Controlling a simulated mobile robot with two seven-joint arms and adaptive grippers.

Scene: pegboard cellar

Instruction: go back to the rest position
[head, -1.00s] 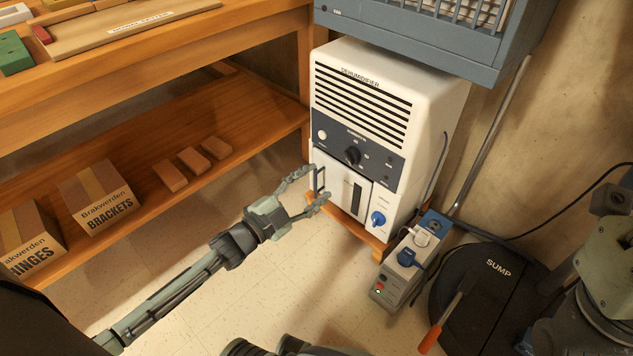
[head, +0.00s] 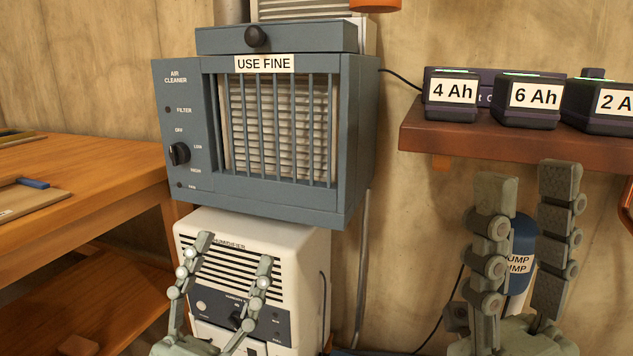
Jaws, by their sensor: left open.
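My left gripper (head: 235,252) is at the lower left of the head view, fingers pointing up and spread apart, with nothing between them. It stands in front of the white dehumidifier (head: 255,225) and hides part of its grille and controls. My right gripper (head: 527,180) is at the lower right, fingers up and apart, below the battery shelf in the picture. A blue cylinder (head: 523,238) with a partly hidden label shows behind its fingers; no grip on it is visible.
A grey air cleaner (head: 357,130) labelled "USE FINE" stands above the dehumidifier. A reddish-brown wall shelf (head: 450,140) holds batteries, including the 4 Ah battery (head: 452,97) and 6 Ah battery (head: 527,100). A wooden workbench (head: 100,180) is at left.

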